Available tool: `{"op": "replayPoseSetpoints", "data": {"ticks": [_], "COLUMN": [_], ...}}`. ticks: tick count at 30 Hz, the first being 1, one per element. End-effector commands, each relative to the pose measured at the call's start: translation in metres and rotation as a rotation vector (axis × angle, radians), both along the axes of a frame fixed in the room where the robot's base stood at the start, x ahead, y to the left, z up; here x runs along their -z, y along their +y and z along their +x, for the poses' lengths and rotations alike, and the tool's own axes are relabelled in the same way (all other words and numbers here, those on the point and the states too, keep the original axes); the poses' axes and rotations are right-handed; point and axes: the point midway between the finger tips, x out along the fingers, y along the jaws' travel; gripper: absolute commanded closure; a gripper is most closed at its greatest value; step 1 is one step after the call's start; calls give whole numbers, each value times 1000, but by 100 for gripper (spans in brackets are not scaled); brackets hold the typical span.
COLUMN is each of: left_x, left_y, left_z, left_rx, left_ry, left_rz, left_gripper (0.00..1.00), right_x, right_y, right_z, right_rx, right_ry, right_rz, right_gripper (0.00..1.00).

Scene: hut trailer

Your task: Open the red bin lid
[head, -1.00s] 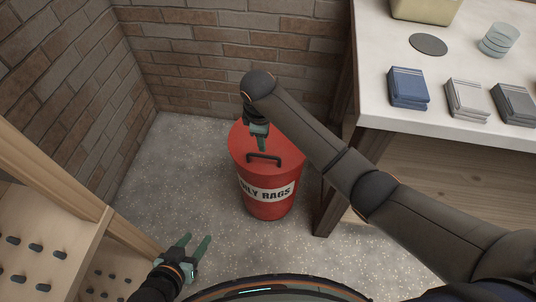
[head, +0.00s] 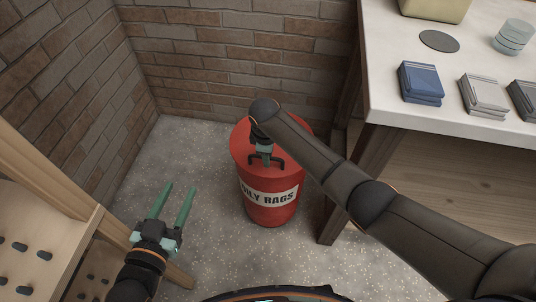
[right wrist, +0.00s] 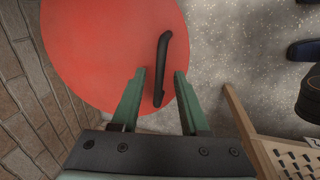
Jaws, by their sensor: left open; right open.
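The red bin (head: 270,206) stands on the floor in the corner, with a white band reading "OILY RAGS". Its round red lid (head: 241,150) is down on it and has a black handle (head: 280,164). My right gripper (head: 264,158) is over the lid at the handle. In the right wrist view, the lid (right wrist: 90,50) fills the left, and the handle (right wrist: 162,68) has its near end between the open fingers of my right gripper (right wrist: 160,76), with gaps on both sides. My left gripper (head: 178,190) is open and empty over the floor, left of the bin.
A white-topped table (head: 390,105) with folded cloths (head: 421,82) stands at the right, its leg close to the bin. Brick walls (head: 230,60) close the corner behind. A wooden pegged rack (head: 50,215) is at the left. Speckled floor (head: 190,150) is clear left of the bin.

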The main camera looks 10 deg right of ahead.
Motion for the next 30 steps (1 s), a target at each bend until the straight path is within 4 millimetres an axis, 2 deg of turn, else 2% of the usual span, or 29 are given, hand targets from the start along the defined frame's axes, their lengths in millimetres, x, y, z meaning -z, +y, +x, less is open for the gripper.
{"op": "replayPoseSetpoints", "data": {"ticks": [9, 21, 30], "left_x": [-4, -3, -3], "left_y": [0, 0, 0], "left_z": [1, 1, 1], "left_rx": [1, 1, 1], "left_ry": [-16, -15, -14], "left_rz": [1, 0, 0], "left_gripper": [50, 50, 50], "right_x": [1, 1, 1], "right_y": [0, 0, 0], "right_z": [0, 0, 0], "right_rx": [0, 0, 0], "right_ry": [0, 0, 0], "right_rz": [1, 0, 0], "right_gripper": [55, 99, 100]}}
